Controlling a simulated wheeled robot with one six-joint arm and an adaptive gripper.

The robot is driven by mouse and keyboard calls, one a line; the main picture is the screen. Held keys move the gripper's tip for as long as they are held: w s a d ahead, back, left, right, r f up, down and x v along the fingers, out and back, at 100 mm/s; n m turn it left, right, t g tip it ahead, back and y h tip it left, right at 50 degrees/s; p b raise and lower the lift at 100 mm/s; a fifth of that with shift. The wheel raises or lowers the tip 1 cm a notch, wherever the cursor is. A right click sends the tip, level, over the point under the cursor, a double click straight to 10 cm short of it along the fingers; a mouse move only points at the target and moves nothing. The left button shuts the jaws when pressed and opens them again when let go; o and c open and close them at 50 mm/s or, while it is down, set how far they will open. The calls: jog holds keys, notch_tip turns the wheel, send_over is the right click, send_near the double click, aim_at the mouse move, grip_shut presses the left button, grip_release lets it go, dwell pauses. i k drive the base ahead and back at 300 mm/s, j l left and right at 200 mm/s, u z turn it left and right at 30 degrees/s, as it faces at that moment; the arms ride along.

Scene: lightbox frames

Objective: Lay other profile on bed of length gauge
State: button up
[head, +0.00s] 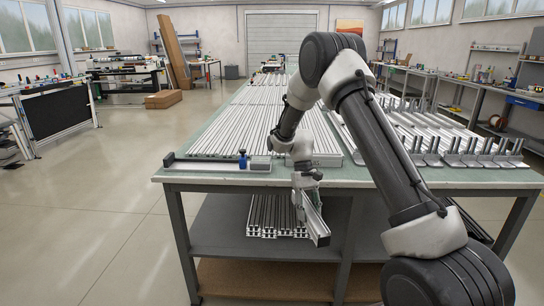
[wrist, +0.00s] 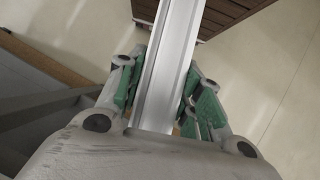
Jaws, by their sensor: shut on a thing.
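My gripper (head: 306,184) hangs in front of the table's near edge, shut on an aluminium profile (head: 317,222). The profile slants down toward the lower right, clear of the table top. In the wrist view the profile (wrist: 166,65) runs between the green-padded fingers of my gripper (wrist: 165,98). The length gauge (head: 205,167) lies along the table's front edge, left of my gripper, with a blue part (head: 243,159) and a small grey block (head: 260,164) at its right end. I cannot make out a profile lying on its bed.
The long table (head: 164,178) carries rows of aluminium profiles (head: 235,130) behind the gauge. More profiles with upright grey brackets (head: 460,145) are at the right. A lower shelf (head: 215,235) holds a stack of profiles (head: 275,215). The floor left of the table is clear.

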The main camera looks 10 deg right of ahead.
aim_at(205, 165)
jog(key=j+z, duration=0.1)
jog(key=z, duration=0.2)
jog(key=j+z, duration=0.15)
jog(key=z, duration=0.2)
jog(key=j+z, duration=0.2)
jog(key=j, duration=0.35)
jog(key=k+j+z, duration=0.2)
jog(key=j, duration=0.3)
jog(key=j+z, duration=0.2)
jog(key=j, duration=0.35)
jog(key=k, duration=0.05)
